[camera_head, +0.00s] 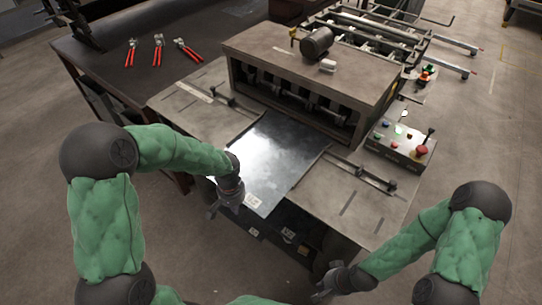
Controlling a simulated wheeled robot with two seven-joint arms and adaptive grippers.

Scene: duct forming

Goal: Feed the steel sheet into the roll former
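The steel sheet (274,158) is a shiny dark rectangle lying on the infeed table of the roll former (306,66). Its far edge is at the machine's dark opening, and I cannot tell whether it is between the rolls. Its near end reaches the front of the table. My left gripper (226,207) is at the sheet's near left corner; its fingers are too small to tell whether they grip the sheet. My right gripper (322,292) is low at the bottom, in front of the table and apart from the sheet; its finger opening is unclear.
A control box (400,142) with coloured buttons stands right of the machine. Guide rails (361,174) flank the sheet. Red-handled pliers (158,50) lie on the dark bench (95,62) at the back left. More dark sheets (290,234) sit below the infeed table. Floor at the right is clear.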

